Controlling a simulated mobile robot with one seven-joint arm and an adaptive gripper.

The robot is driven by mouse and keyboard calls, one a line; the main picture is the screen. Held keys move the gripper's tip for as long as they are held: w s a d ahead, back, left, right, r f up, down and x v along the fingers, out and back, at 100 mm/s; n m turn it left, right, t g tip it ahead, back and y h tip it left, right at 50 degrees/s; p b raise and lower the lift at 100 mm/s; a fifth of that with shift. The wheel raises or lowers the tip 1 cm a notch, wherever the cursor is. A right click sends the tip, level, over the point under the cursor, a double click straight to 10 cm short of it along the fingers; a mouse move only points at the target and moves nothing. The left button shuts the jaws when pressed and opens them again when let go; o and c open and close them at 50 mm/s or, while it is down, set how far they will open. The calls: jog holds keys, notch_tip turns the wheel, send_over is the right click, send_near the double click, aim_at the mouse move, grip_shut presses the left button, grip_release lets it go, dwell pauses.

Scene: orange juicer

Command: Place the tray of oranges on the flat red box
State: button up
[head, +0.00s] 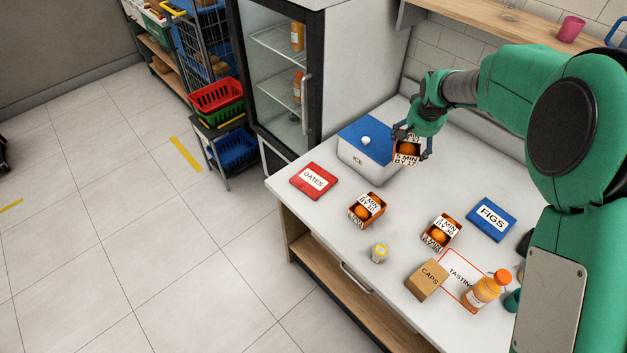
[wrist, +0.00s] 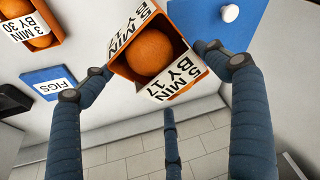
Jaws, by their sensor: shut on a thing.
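My gripper (head: 410,147) is shut on an orange tray (head: 406,160) with a "5 MIN BY 17" label, beside the ice box. In the wrist view, this held tray (wrist: 172,85) sits tilted between my fingers with an orange (wrist: 149,53) in it. The flat red box (head: 306,189) labelled "DATES" lies at the table's left corner, clear on top. Two similar trays of oranges stand on the table: one near the front edge (head: 367,210), and one further right (head: 440,233), marked "3 MIN BY 30" in the wrist view.
A white ice box with a blue lid (head: 357,137) stands between my gripper and the red box.

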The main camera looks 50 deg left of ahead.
jog(key=s+a+n+g+y, duration=0.1)
jog(key=s+a+n, duration=0.3)
jog(key=s, duration=0.5)
jog(key=s+a+n+g+b, duration=0.1)
jog(key=s+a+n+g, duration=0.2)
jog(key=s, duration=0.7)
jog(key=s+a+n+y, duration=0.1)
jog(key=s+a+n, duration=0.35)
jog(key=s, duration=0.45)
notch_tip(320, 180, down, 14)
jog(key=shift+w+a, duration=0.15)
jog(key=shift+w+a, duration=0.1)
jog(key=shift+a, duration=0.05)
send_over(316, 177)
jog(key=shift+w+f, duration=0.1)
jog(key=shift+f, duration=0.6)
jog(key=shift+f+b, duration=0.55)
jog(key=shift+f, duration=1.2)
